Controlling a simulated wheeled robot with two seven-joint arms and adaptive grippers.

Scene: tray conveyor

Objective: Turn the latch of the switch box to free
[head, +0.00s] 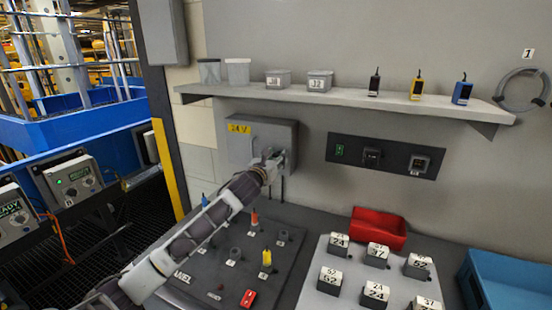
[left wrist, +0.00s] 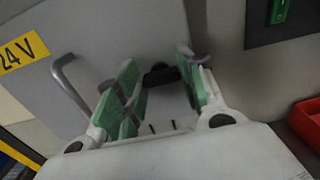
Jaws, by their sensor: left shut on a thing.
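The grey switch box (head: 280,131) is mounted on the wall under the shelf, with a yellow 24 V label (head: 239,128) at its upper left. My left gripper (head: 274,158) is at the lower right of the box front. In the left wrist view, the box front (left wrist: 110,40) fills the upper middle, with a grey bar handle (left wrist: 70,85) to the left. The dark latch (left wrist: 160,75) shows between the green-padded fingers of my left gripper (left wrist: 160,92), which is shut on it. The fingers partly hide the latch, and its exact angle is hard to tell. My right gripper is not in view.
The shelf (head: 340,94) with tubs and small devices runs above the box. A dark switch panel (head: 385,156) is to its right. Below are a peg panel (head: 205,270), a red bin (head: 380,228), numbered blocks and a blue crate (head: 500,285).

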